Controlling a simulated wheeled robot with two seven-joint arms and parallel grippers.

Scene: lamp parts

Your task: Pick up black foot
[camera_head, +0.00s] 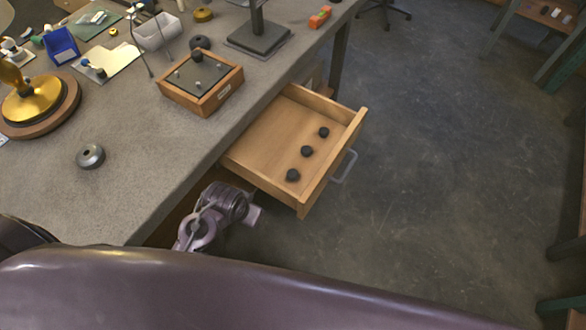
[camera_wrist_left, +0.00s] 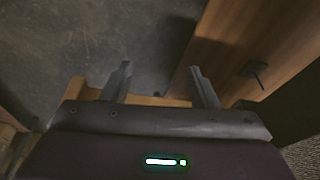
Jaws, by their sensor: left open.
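Three black feet lie in a row in the open wooden drawer (camera_head: 265,137) in the head view: a near one (camera_head: 292,175), a middle one (camera_head: 306,151) and a far one (camera_head: 323,132). My left gripper (camera_wrist_left: 160,67) is open in the left wrist view, with its two fingers apart and nothing held between them. Grey floor and a wooden panel lie beyond the fingers. No foot can be made out clearly there. A purple-grey arm part of mine shows beside the drawer's near corner in the head view, but no fingers can be made out. My right gripper is not in view.
The grey table (camera_head: 130,140) holds a wooden box with a dark plate (camera_head: 200,75), a grey round part (camera_head: 90,156), a gold lamp part (camera_head: 35,103) and a white bin (camera_head: 156,32). A grey handle (camera_head: 344,167) juts from the drawer front. The floor right of it is clear.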

